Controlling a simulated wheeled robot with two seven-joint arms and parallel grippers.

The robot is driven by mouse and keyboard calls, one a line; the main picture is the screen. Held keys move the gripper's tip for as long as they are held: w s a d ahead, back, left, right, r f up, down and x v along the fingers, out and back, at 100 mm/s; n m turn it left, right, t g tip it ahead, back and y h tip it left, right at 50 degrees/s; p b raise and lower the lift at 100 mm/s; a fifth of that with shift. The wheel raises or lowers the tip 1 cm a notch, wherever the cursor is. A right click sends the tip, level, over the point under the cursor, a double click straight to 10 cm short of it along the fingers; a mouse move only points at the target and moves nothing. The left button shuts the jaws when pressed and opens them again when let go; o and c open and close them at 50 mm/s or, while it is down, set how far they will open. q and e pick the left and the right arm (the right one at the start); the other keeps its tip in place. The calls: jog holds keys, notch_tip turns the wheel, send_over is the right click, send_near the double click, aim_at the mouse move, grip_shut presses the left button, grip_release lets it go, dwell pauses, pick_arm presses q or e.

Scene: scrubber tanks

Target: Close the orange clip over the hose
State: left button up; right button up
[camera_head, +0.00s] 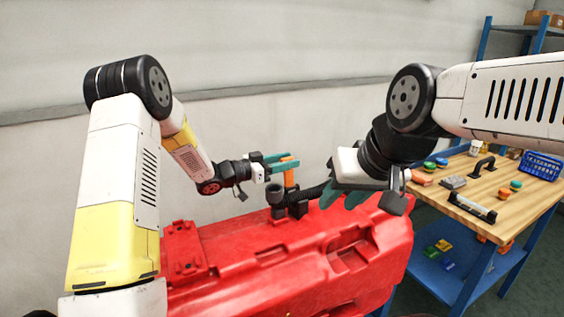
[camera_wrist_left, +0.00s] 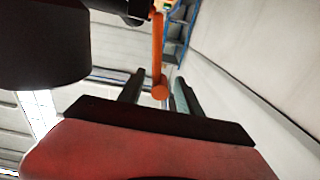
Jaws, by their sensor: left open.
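The orange clip (camera_head: 289,176) stands up from the dark fittings on top of the red tank (camera_head: 250,260). It has an upright part and a short bar across the top. My left gripper (camera_head: 282,161) is open, with its teal fingers at the clip's top. In the left wrist view the orange clip (camera_wrist_left: 157,55) shows between the two fingers; contact cannot be told. The black hose (camera_head: 314,191) runs right from the fittings towards my right gripper (camera_head: 345,199). The right gripper's teal fingers are low over the tank, partly hidden by its wrist; its grip on the hose is unclear.
A dark open-topped port (camera_head: 276,194) stands just left of the clip. A wooden-topped bench (camera_head: 520,185) at the right holds a blue basket (camera_head: 541,166), a black handle and several small parts. A pale wall is behind the tank.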

pick_arm(q)
jog(key=shift+c, duration=0.3)
grip_shut()
dwell(1.1)
